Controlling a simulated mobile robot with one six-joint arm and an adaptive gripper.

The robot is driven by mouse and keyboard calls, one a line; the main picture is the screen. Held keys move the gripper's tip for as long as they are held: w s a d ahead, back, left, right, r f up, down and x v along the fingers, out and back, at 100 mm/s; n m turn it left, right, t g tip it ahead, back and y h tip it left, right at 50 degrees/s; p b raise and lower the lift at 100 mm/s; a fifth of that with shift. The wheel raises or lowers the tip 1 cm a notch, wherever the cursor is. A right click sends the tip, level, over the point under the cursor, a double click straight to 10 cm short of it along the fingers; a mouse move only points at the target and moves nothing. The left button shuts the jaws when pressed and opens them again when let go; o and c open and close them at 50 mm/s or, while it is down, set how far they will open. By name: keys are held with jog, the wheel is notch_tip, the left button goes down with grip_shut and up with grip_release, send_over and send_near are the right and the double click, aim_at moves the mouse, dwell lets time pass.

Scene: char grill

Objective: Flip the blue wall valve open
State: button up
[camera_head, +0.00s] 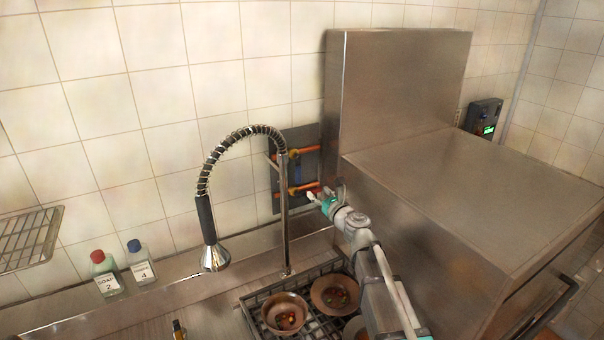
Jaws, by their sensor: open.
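A dark grey panel (271,203) is mounted on the tiled wall behind the tall faucet. It carries orange pipes (304,149), with small blue parts (297,172) between and on them. The faucet's post partly covers these parts, and the exact handle position of the blue valve is too small to tell. My gripper (322,193) is open and empty at the lower right edge of the panel, close to the end of the lower orange pipe. I cannot tell whether it touches anything.
A spring-neck faucet (283,230) stands in front of the panel. A large steel machine (400,100) stands close on the right. A rack (247,300) with bowls (285,314) is below. Soap bottles (105,272) and a wire shelf (30,238) are at left.

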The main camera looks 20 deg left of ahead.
aim_at(299, 174)
jog(key=shift+w+a, duration=0.1)
jog(key=shift+w, duration=0.1)
jog(key=x, duration=1.3)
jog(key=shift+a, duration=0.15)
